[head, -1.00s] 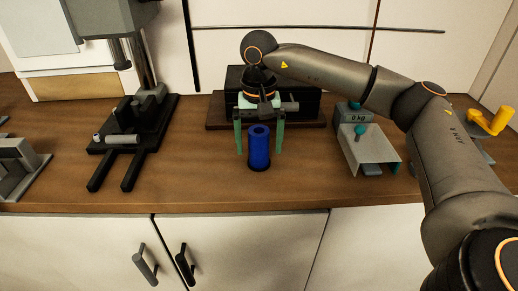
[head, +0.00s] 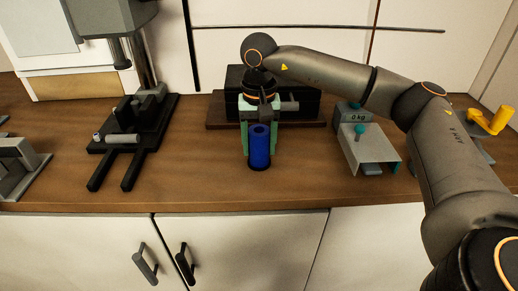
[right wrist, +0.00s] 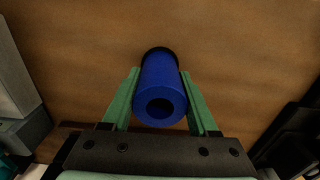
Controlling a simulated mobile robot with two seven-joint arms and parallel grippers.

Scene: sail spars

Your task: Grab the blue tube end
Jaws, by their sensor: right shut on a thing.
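The blue tube (head: 260,148) stands upright on the wooden counter, in the middle of the head view, with a dark ring at its foot. Its round top opening faces up. My right gripper (head: 260,151) points down with its green fingers on either side of the tube, shut on it. In the right wrist view the blue tube (right wrist: 160,88) sits between the two green fingers of the right gripper (right wrist: 160,76), its hollow end toward the camera. My left gripper is not in view.
A black fixture with a grey cylinder (head: 122,138) stands to the left. A black box (head: 300,104) is behind the gripper. A scale with a bent metal plate (head: 368,146) is to the right, and a yellow part (head: 492,120) lies at far right. Counter near the tube is clear.

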